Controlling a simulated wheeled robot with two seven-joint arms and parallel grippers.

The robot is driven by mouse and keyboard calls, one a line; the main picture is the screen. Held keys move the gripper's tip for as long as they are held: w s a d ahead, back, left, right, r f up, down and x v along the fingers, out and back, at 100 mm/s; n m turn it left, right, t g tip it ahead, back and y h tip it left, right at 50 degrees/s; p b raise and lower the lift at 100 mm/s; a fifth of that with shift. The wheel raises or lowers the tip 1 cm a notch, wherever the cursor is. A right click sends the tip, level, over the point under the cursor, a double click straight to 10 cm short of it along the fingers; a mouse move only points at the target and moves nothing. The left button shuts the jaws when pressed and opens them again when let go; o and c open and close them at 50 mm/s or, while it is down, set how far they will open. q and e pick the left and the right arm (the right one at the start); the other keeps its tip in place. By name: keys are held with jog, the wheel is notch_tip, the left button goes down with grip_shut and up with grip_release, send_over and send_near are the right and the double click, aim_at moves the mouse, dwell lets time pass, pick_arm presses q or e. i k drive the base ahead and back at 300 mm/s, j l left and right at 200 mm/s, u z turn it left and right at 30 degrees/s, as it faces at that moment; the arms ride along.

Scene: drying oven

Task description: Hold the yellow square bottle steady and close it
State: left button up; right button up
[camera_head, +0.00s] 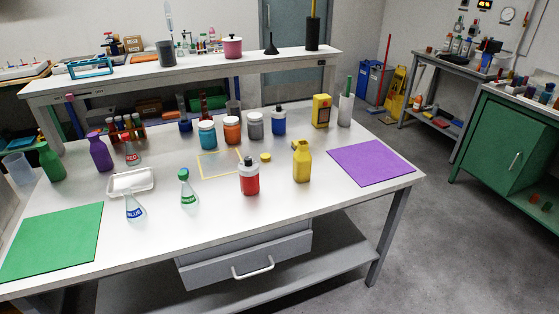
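A yellow square bottle (302,165) stands upright near the front right of the white table, left of the purple mat. Its narrow neck points up and no separate cap shows on it. A small round yellow cap (265,157) lies on the table to the left of the bottle and a little farther back, apart from it. Neither of my grippers shows in the head view.
A red bottle (249,180) stands left of the yellow bottle. A purple mat (372,163) lies at right, a green mat (52,241) at left. Several jars, including an orange jar (232,131), and a yellow box-shaped container (321,111) stand behind.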

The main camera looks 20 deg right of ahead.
aim_at(302, 159)
jog(key=i+l, duration=0.3)
jog(key=i, duration=0.25)
jog(key=i+l+u, duration=0.1)
jog(key=i+l, duration=0.15)
jog(key=i, duration=0.25)
